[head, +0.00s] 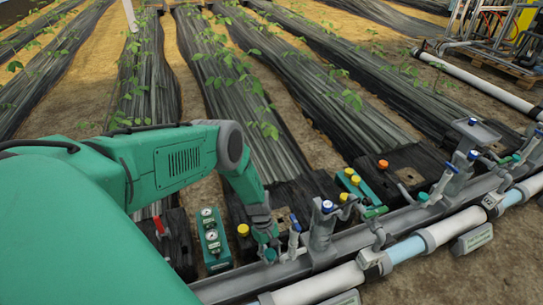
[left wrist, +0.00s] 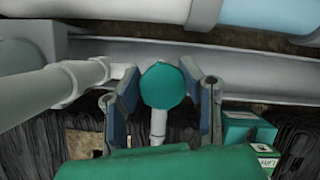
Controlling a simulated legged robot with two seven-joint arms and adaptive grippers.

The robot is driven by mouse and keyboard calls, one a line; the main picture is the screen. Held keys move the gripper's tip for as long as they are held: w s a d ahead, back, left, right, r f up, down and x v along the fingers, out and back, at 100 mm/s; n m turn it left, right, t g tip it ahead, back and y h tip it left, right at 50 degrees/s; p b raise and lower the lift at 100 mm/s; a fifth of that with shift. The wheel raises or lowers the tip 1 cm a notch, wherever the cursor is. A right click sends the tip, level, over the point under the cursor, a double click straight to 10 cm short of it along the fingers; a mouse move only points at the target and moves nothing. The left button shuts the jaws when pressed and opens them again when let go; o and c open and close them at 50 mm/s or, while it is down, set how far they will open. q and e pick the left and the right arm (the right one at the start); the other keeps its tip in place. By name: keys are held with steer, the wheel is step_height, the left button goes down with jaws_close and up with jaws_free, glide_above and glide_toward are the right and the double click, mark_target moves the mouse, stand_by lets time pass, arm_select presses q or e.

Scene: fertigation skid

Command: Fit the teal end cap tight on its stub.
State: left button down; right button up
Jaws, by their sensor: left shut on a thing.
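The teal end cap (left wrist: 162,86) shows as a round disc between the two fingers of my left gripper (left wrist: 163,100) in the left wrist view. I cannot tell how tightly the cap sits on the stub. In the head view my left gripper (head: 268,240) is low at the near end of the rail, with the teal cap (head: 270,255) at its tips. My right gripper is not in view.
A grey rail (head: 315,258) and a white and light-blue pipe (head: 408,249) run along the front. A blue-capped valve (head: 327,207) stands close to the right of the gripper. A teal gauge box (head: 214,240) is to its left. A light grey pipe (left wrist: 62,85) lies beside the fingers.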

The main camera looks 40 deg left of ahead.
arm_select(q)
steer(key=shift+w+a+r, duration=0.15)
steer(key=shift+w+a, duration=0.3)
steer(key=shift+w, duration=0.25)
steer(key=m, duration=0.2)
steer(key=shift+m+g+y, duration=0.3)
steer(key=shift+y, duration=0.1)
steer(key=c, duration=1)
jaws_free()
steer(key=shift+d, duration=0.1)
steer(key=shift+s, duration=0.15)
steer(key=r+p, duration=0.3)
steer(key=r, duration=0.1)
steer(key=r+p, duration=0.4)
steer(key=shift+s+d+r, duration=0.2)
steer(key=shift+r, duration=0.2)
steer(key=shift+f, duration=0.1)
